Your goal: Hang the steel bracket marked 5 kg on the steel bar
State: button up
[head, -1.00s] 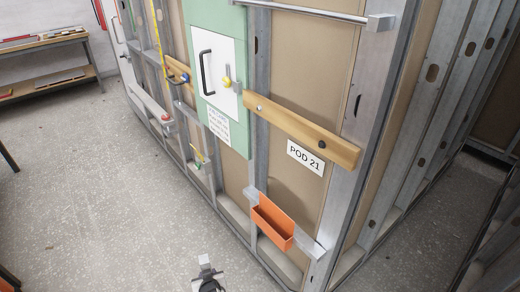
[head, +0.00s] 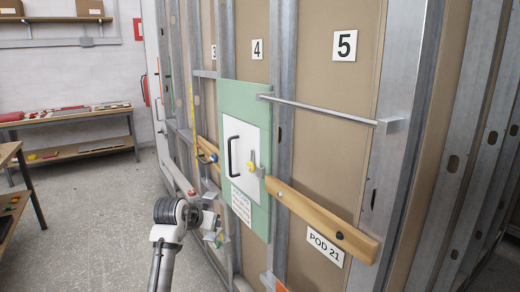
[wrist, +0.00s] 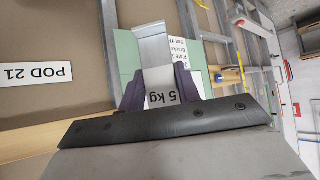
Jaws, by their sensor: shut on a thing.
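My gripper (wrist: 158,85) is shut on the steel bracket (wrist: 152,48), whose white label reads 5 kg, upside down in the wrist view. The bracket's plain metal end sticks out beyond the fingers. In the head view my gripper (head: 213,228) is low, left of centre, in front of the pod wall; the bracket is too small there to make out clearly. The steel bar (head: 320,110) runs across the upper wall beneath the numbers 4 and 5, with a square block at its right end. The bar is above and to the right of my gripper, with nothing seen hanging on it.
A green panel (head: 257,90) with a white door (head: 242,175) and black handle is on the wall. A wooden rail (head: 325,220) sits below the bar, above a POD 21 sign (head: 325,247). A workbench (head: 70,115) is at far left. Floor left is open.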

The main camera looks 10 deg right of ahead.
jog(key=s+d+r+m+g+h, duration=0.1)
jog(key=s+d+r+m, duration=0.2)
jog(key=r, duration=0.6)
jog(key=s+d+r+m+g+h, duration=0.15)
jog(key=s+d+r, duration=0.3)
jog(key=r, duration=0.55)
jog(key=s+d+r+m+g+h, duration=0.2)
jog(key=s+d+r+m+g, duration=0.1)
jog(key=s+r, duration=0.9)
jog(key=shift+s+d+r+m+p, duration=0.3)
jog(key=shift+s+m, duration=0.05)
jog(key=shift+s, duration=0.15)
jog(key=shift+a+r+p, duration=0.1)
jog(key=shift+a+p, duration=0.05)
jog(key=shift+p, duration=0.2)
jog(key=w+d+f+p, duration=0.1)
jog(key=w+d, duration=0.1)
jog(key=d, duration=0.4)
jog(key=w+d+f+p, duration=0.2)
jog(key=d, duration=0.5)
jog(key=shift+w, duration=0.35)
jog(key=o, duration=1.2)
jog(key=shift+c, duration=0.2)
